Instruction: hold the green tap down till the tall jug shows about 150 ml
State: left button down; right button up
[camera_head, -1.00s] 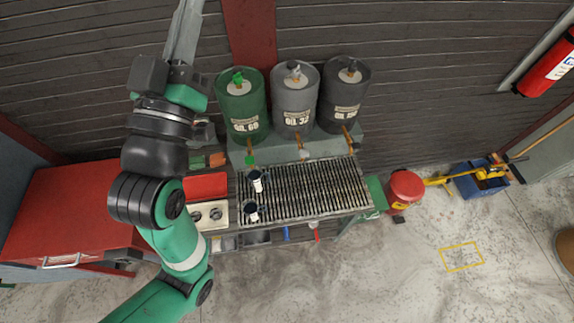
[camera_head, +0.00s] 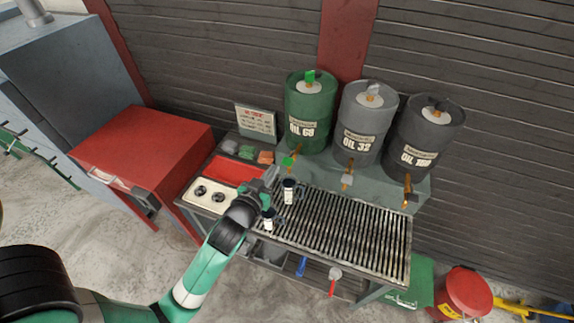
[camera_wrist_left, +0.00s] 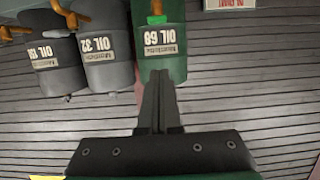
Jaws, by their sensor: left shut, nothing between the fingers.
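The green tap (camera_head: 288,161) sticks out on a brass spout below the green OIL 68 drum (camera_head: 309,108). In the left wrist view, which looks upside down, a green piece (camera_wrist_left: 156,19) that looks like this tap shows beyond my fingers. Two white jugs with dark tops stand at the left end of the grate, one (camera_head: 289,191) near the tap and one (camera_head: 268,222) closer to the front. I cannot tell which is taller, nor read any level. My left gripper (camera_head: 272,174) is shut and empty, close to the tap but apparently apart from it. My right gripper is out of view.
Two grey drums, OIL 32 (camera_head: 366,122) and another (camera_head: 422,140), stand to the right with their own taps. The slotted grate (camera_head: 350,232) is clear to the right of the jugs. A red tray (camera_head: 236,170) and a two-dial panel (camera_head: 208,195) lie left.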

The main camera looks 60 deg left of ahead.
pick_arm(q)
send_over(290, 157)
jog(key=f+v, duration=0.1)
jog(key=v, duration=0.4)
notch_tip(290, 157, down, 3)
notch_tip(290, 157, down, 4)
jog(key=shift+d+r+b, duration=0.1)
jog(key=shift+r+b, duration=0.05)
jog(key=shift+b, duration=0.65)
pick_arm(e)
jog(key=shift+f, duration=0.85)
